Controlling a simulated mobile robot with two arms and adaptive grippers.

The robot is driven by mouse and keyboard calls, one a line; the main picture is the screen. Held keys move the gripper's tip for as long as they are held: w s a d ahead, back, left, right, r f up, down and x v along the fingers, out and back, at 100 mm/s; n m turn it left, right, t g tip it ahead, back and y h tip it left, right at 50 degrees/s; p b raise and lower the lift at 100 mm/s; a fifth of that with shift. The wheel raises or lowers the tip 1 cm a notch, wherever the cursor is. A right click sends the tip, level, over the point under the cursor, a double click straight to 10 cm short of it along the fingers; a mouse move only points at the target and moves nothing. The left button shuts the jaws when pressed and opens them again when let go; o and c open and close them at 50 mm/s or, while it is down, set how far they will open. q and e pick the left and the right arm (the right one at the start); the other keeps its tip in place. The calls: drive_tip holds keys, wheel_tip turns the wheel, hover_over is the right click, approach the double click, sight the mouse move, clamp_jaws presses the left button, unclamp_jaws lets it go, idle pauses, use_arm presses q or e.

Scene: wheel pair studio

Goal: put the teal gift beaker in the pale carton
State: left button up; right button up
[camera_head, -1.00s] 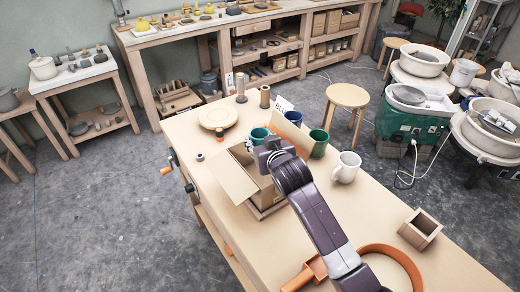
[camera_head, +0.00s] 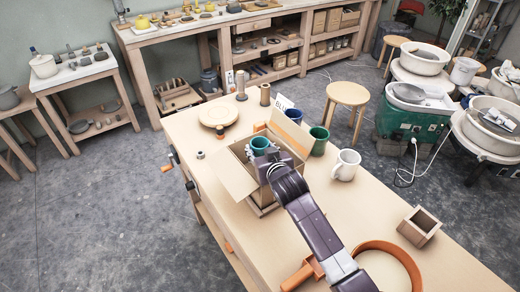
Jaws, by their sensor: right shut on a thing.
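The teal beaker (camera_head: 260,145) is in the head view, at the top opening of the pale carton (camera_head: 236,178). My right gripper (camera_head: 262,157) is over the carton's opening and is shut on the beaker; its arm comes in from the lower right. The carton stands on the workbench with its flaps open, one flap hanging out at the left. The arm hides part of the carton's front and inside. I cannot tell whether the beaker touches the carton's bottom. My left gripper is not in view.
Behind and right of the carton stand a blue mug (camera_head: 295,115), a green mug (camera_head: 319,139) and a white mug (camera_head: 345,164). A round wooden board (camera_head: 218,115) lies at the back left. A small wooden box (camera_head: 419,227) and an orange ring (camera_head: 398,250) are at the right.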

drive_tip(key=o, duration=1.3)
drive_tip(key=shift+s+f, duration=0.3)
drive_tip(key=shift+f, duration=0.5)
drive_tip(key=shift+o, duration=0.2)
drive_tip(key=shift+r, duration=0.1)
drive_tip(key=shift+w+r+p, duration=0.1)
drive_tip(key=shift+r+p, duration=0.35)
drive_tip(key=shift+r, duration=0.25)
drive_tip(key=shift+s+d+f, duration=0.1)
drive_tip(key=shift+s+f, duration=0.05)
drive_tip(key=shift+s, duration=0.2)
drive_tip(key=r+b+v, duration=0.1)
drive_tip(key=v, duration=1)
drive_tip(key=shift+b, duration=0.3)
drive_tip(key=shift+w, duration=0.15)
